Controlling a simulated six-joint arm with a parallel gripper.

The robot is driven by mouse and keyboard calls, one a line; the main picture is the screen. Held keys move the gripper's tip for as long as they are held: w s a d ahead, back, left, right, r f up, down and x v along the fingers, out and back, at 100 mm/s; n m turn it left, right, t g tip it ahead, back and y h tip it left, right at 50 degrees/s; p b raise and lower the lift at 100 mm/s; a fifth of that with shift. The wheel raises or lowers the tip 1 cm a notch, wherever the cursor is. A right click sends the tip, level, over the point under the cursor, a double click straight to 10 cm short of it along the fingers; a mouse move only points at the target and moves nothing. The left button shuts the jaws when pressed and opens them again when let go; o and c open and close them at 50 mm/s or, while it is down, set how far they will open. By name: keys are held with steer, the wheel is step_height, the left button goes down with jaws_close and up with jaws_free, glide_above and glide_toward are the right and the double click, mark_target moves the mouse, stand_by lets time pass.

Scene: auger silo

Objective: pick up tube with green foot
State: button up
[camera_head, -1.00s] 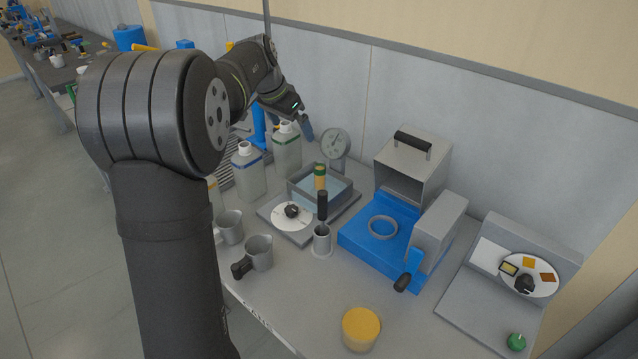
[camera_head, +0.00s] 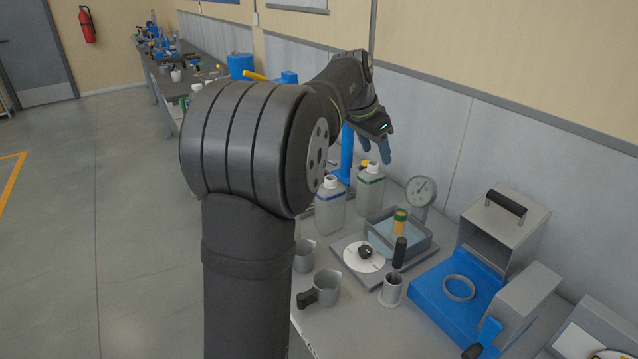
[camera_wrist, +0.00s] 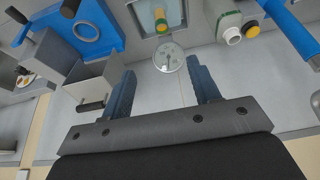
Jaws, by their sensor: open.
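The cylinder also shows at the top of the wrist view (camera_wrist: 161,22). My gripper (camera_head: 377,150) is open and empty, raised above the green-banded bottle (camera_head: 370,193) near the wall. In the wrist view, my gripper (camera_wrist: 161,66) has its fingers wide apart with nothing between them.
A dial gauge (camera_head: 420,190) stands behind the bath. A blue-banded bottle (camera_head: 329,208), metal jugs (camera_head: 326,287), a black-handled holder (camera_head: 392,290) and a blue machine (camera_head: 440,303) crowd the bench. A farther bench (camera_head: 165,85) is at upper left.

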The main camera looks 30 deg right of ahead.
steer(key=n+h, duration=0.9)
steer(key=n, duration=2.7)
glide_toward(394, 229)
steer(key=x, duration=0.9)
steer(key=shift+d+f, duration=0.1)
steer(key=shift+f, duration=0.05)
jaws_close()
